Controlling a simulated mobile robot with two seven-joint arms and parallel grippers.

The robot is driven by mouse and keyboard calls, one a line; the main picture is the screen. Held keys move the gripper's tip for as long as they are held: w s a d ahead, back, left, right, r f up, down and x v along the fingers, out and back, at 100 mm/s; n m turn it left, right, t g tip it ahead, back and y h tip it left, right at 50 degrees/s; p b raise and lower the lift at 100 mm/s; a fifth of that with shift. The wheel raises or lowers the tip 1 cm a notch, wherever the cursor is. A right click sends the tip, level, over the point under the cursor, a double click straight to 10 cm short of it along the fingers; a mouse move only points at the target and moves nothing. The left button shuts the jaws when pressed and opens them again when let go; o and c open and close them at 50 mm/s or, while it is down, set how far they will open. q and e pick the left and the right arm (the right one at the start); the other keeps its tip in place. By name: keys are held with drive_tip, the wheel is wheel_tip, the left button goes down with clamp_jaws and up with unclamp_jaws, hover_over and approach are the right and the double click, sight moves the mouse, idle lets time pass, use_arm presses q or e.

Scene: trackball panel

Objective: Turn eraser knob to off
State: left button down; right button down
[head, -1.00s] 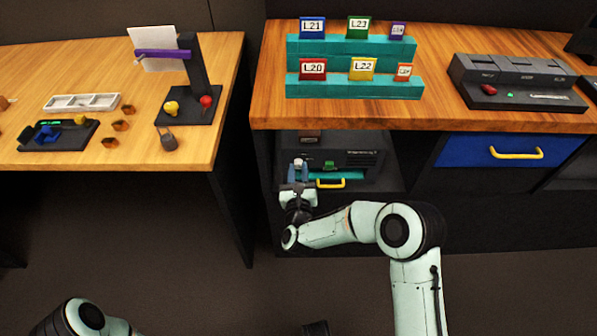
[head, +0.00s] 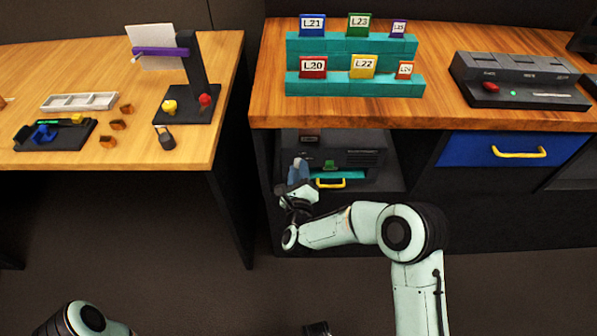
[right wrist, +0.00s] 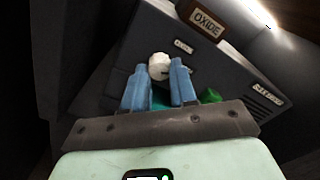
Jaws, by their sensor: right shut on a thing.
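The eraser unit is a dark box (head: 362,158) on the shelf under the right-hand table. It also shows tilted in the right wrist view (right wrist: 225,65). A pale round knob (right wrist: 159,67) sits on its front face below a small label. My right gripper (right wrist: 160,82) has its two blue fingers on either side of the knob and is shut on it. In the head view the right gripper (head: 298,170) reaches the box's left front, and the knob is hidden there.
A sign reading OXIDE (right wrist: 207,22) stands on the box. The blue drawer (head: 478,150) is further right. Floor in front is clear.

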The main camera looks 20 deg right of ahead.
use_arm(q)
drive_tip(key=shift+w+r, duration=0.25)
drive_tip(key=shift+w, duration=0.1)
use_arm(e)
drive_tip(key=shift+r+n, duration=0.1)
drive_tip(key=shift+n, duration=6.3)
drive_tip(key=c, duration=0.9)
unclamp_jaws()
